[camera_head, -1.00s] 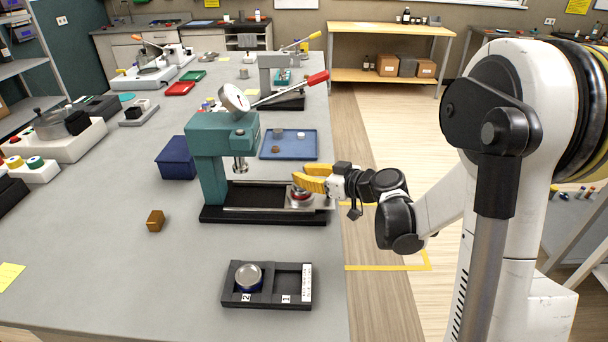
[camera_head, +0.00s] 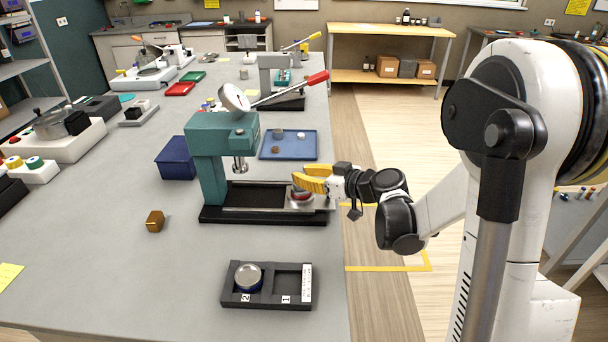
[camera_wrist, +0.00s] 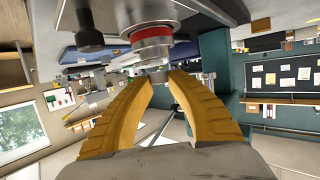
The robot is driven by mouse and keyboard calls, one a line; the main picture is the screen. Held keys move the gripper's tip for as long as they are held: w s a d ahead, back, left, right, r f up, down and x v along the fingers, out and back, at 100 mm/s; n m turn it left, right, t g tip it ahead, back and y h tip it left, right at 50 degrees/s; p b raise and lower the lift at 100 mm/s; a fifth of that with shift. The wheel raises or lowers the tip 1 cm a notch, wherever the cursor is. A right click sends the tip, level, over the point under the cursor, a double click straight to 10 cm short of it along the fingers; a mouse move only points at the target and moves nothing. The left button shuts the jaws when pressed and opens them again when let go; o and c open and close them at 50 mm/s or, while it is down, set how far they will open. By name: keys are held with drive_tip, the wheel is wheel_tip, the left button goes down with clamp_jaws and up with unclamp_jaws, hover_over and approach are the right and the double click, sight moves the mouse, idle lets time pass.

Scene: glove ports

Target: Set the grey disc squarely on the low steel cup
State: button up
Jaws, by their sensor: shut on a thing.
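The low steel cup (camera_head: 300,197), with a red band, stands on the steel slide at the right end of the teal press's base. The red-banded cup also shows at the top of the wrist view (camera_wrist: 152,36), which looks upside down. My gripper (camera_head: 297,180) has yellow fingers and reaches in from the right, just above the cup. In the wrist view its fingertips (camera_wrist: 162,76) are close together on a small grey piece, which I take for the grey disc (camera_wrist: 156,75). The fingers mostly hide the disc in the head view. I cannot tell whether it touches the cup or lies level.
The teal press (camera_head: 218,150), with a dial and a red-handled lever, stands left of my gripper. A black two-slot holder (camera_head: 265,303) in front has a round tin in slot 2; slot 1 is empty.

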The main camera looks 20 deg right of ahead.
drive_tip(key=shift+f+b, duration=0.85)
drive_tip(key=shift+f, duration=0.15)
drive_tip(key=o, duration=0.9)
drive_tip(key=shift+c, duration=0.2)
drive_tip(key=v, duration=1.2)
drive_tip(key=shift+s, duration=0.1)
